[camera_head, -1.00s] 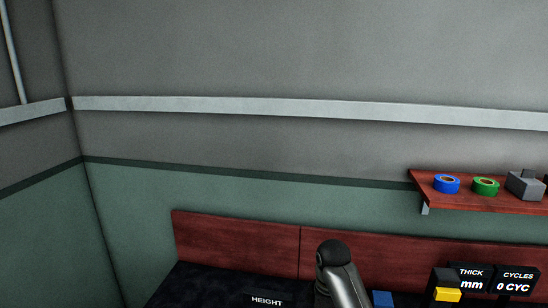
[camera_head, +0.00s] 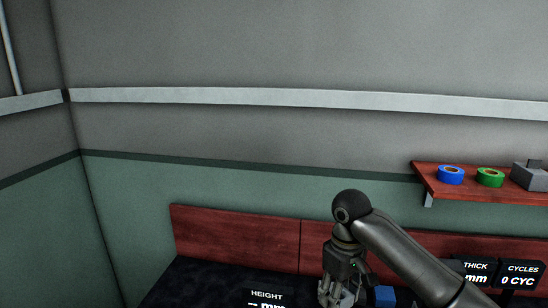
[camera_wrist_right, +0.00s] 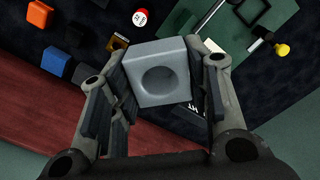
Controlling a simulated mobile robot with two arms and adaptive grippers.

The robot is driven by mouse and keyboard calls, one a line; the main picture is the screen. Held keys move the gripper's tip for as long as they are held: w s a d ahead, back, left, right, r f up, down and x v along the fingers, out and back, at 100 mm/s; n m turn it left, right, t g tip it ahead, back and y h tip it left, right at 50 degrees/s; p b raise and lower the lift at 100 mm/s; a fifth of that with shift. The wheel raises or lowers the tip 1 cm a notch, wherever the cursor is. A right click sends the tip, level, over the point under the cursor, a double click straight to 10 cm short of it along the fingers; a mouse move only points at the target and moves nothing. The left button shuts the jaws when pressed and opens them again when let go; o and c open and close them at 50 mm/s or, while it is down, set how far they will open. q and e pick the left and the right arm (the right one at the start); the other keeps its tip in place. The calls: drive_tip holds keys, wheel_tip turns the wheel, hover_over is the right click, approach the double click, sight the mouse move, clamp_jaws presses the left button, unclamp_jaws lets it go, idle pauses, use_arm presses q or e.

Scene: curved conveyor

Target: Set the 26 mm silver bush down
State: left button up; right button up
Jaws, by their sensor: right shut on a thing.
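The silver bush (camera_wrist_right: 146,87) is a light grey, square-faced block with a round hollow. In the right wrist view it sits between the fingers of my right gripper (camera_wrist_right: 163,88), which is shut on it. In the head view my right gripper (camera_head: 340,292) points down over the dark bench top at the bottom edge, and a pale part of what it holds shows at its fingers. The gap between the bush and the bench cannot be told. My left gripper is not in view.
A blue block (camera_head: 384,296) stands just right of the gripper. A HEIGHT display (camera_head: 266,297) is to its left. The wrist view shows orange (camera_wrist_right: 40,15) and dark blocks, a red-and-white round piece (camera_wrist_right: 140,17) and a yellow knob (camera_wrist_right: 282,50). A red backboard (camera_head: 235,235) rises behind.

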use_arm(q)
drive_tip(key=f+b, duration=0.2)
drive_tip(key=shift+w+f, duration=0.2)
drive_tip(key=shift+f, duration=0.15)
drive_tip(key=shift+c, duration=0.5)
use_arm(e)
drive_tip(key=s+d+f+m, duration=0.2)
drive_tip(key=s+m, duration=0.1)
drive_tip(key=s, duration=0.7)
drive_tip(key=s+d+f+m, duration=0.2)
drive_tip(key=s+m, duration=0.2)
drive_tip(key=s, duration=0.5)
drive_tip(key=shift+s+d, duration=0.2)
drive_tip(key=shift+s, duration=0.15)
drive_tip(key=shift+f, duration=0.1)
